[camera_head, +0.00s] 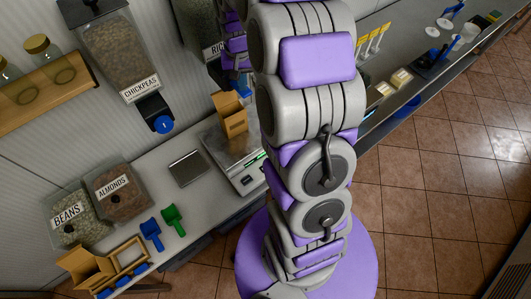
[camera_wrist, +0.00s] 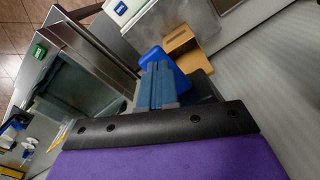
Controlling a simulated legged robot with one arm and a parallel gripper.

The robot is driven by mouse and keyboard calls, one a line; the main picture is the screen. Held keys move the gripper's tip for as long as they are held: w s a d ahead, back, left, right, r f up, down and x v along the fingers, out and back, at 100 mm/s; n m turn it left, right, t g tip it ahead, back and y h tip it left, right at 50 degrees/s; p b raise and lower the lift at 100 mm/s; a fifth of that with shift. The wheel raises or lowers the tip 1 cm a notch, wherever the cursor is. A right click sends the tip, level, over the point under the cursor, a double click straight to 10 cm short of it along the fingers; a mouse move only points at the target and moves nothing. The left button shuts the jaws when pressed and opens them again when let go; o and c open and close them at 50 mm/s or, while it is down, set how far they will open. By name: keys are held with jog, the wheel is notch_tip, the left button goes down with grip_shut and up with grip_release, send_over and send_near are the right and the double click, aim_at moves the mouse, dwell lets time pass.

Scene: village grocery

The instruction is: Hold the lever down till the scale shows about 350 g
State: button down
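The scale (camera_head: 236,148) stands on the counter with an open brown box (camera_head: 232,117) on its steel plate. Its display (camera_head: 248,181) glows green, but the number is too small to read. The CHICKPEAS dispenser (camera_head: 115,48) has a blue lever (camera_head: 163,124) with nothing touching it. The brown box (camera_wrist: 182,40) shows just beyond.
BEANS (camera_head: 78,212) and ALMONDS (camera_head: 122,193) bins, blue (camera_head: 151,233) and green (camera_head: 173,218) scoops, and wooden boxes (camera_head: 88,266) fill the counter's left. A dark square plate (camera_head: 188,168) lies left of the scale. A shelf with jars (camera_head: 40,95) hangs on the wall.

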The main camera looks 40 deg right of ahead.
jog(key=shift+d+f, duration=0.2)
jog(key=shift+d, duration=0.5)
jog(key=shift+d+f, duration=0.15)
jog(key=shift+f, duration=0.3)
jog(key=shift+a+f+b, duration=0.55)
jog(key=shift+a+f, duration=0.3)
jog(key=shift+f, duration=0.05)
jog(key=shift+d, duration=0.55)
jog(key=shift+a, duration=0.15)
notch_tip(320, 180, up, 8)
jog(key=shift+f+p, duration=0.15)
jog(key=shift+p, duration=0.8)
